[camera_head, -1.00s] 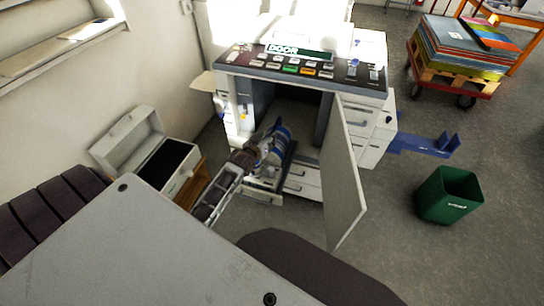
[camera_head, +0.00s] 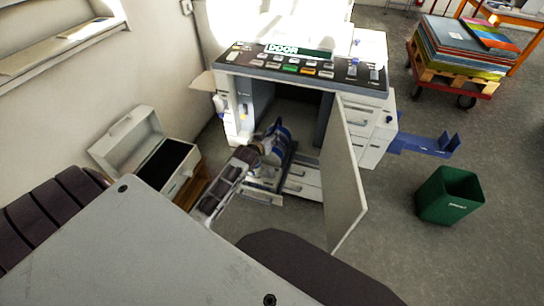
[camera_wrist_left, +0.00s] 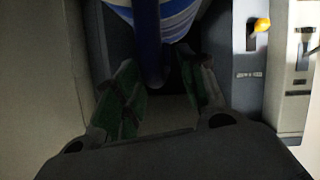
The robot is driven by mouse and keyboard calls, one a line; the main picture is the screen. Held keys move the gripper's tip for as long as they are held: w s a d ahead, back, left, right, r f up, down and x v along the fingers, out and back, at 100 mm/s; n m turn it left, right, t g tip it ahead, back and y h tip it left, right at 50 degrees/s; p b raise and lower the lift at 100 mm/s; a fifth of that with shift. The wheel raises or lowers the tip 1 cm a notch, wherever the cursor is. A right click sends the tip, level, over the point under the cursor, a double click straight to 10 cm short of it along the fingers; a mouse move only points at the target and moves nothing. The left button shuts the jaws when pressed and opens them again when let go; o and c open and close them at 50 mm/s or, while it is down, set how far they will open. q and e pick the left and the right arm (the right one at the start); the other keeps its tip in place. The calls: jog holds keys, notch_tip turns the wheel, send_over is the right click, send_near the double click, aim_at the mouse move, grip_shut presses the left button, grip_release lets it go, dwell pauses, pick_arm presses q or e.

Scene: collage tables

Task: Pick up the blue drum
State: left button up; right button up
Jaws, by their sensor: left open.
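The blue drum (camera_head: 283,138) is in the open front of the copier-like machine (camera_head: 309,75), partly hidden behind my left gripper. In the left wrist view its blue-and-white striped body (camera_wrist_left: 176,16) fills the top edge, and a dark blue bar (camera_wrist_left: 147,45) runs down from it between the fingers. My left gripper (camera_head: 267,146) is at the drum's near side. In the left wrist view the left gripper (camera_wrist_left: 164,78) has its green-padded fingers apart, one on each side of the bar. I cannot tell whether either finger touches it. My right gripper is not in view.
The machine's open door (camera_head: 343,175) stands just right of the left arm. An open grey box (camera_head: 166,160) sits to the left. A green bin (camera_head: 449,196) and a loaded pallet cart (camera_head: 455,80) are at right. The floor between door and bin is clear.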

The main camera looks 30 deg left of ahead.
pick_arm(q)
jog(key=shift+x, duration=1.1)
grip_shut()
jog(key=shift+w+r, duration=0.1)
jog(key=shift+r, duration=0.1)
